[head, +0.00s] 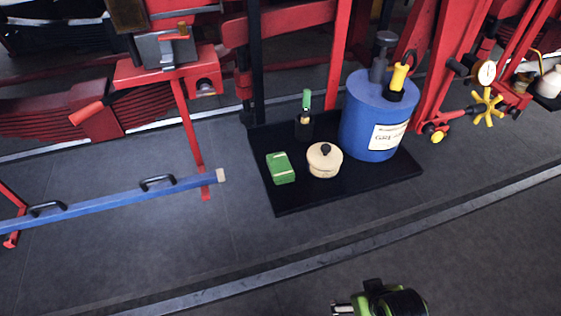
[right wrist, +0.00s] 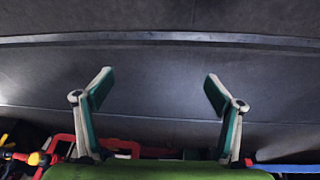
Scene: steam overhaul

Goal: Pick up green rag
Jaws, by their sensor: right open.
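The green rag (head: 281,168) is a small folded block lying on the left part of a black tray (head: 290,203) on the floor. A cream pot with a dark knob (head: 324,161) stands just right of it. My right gripper (right wrist: 158,88) is open and empty in the right wrist view, with bare grey floor beyond its fingers. A green and black part of my arm (head: 385,299) shows at the bottom of the head view, well apart from the rag. The rag is not seen in the right wrist view. My left gripper is not in view.
A blue drum (head: 374,128) and a small green-topped bottle (head: 305,114) stand on the tray behind the rag. A blue bar (head: 110,198) with black handles lies at left. A metal rail (head: 270,261) crosses the floor in front; the floor between is clear.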

